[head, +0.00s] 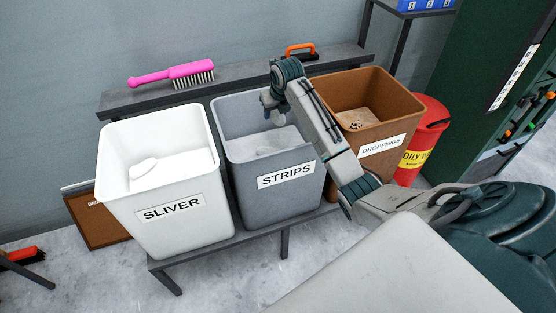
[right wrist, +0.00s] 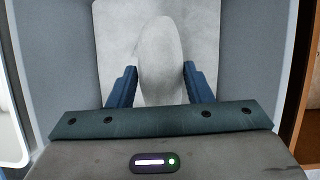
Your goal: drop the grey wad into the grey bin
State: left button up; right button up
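The grey bin labelled STRIPS (head: 272,205) stands between a white bin and a brown bin, with a pale grey fill (head: 265,142) inside. My right gripper (head: 268,106) points down over the open top of the grey bin. In the right wrist view, the pale grey oval wad (right wrist: 161,55) lies between the two blue fingers of the right gripper (right wrist: 160,78), which press close on both its sides. The grey bin's walls (right wrist: 62,55) surround it there. My left gripper is out of view.
The white SLIVER bin (head: 165,226) is on the left, the brown DROPPINGS bin (head: 350,92) on the right. Behind them a shelf (head: 240,80) bears a pink brush (head: 175,76) and an orange-handled tool (head: 300,51). A red drum (head: 430,125) stands at the right.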

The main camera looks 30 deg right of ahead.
jog(key=o, duration=0.5)
jog(key=v, duration=0.9)
jog(key=shift+r+b, duration=0.25)
jog(key=shift+b, duration=0.05)
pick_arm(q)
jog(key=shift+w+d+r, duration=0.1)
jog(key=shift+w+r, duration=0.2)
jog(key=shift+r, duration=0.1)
pick_arm(e)
jog(key=shift+s+r, duration=0.3)
jog(key=shift+r, duration=0.3)
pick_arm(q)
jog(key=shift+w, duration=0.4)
pick_arm(e)
jog(key=shift+f, duration=0.1)
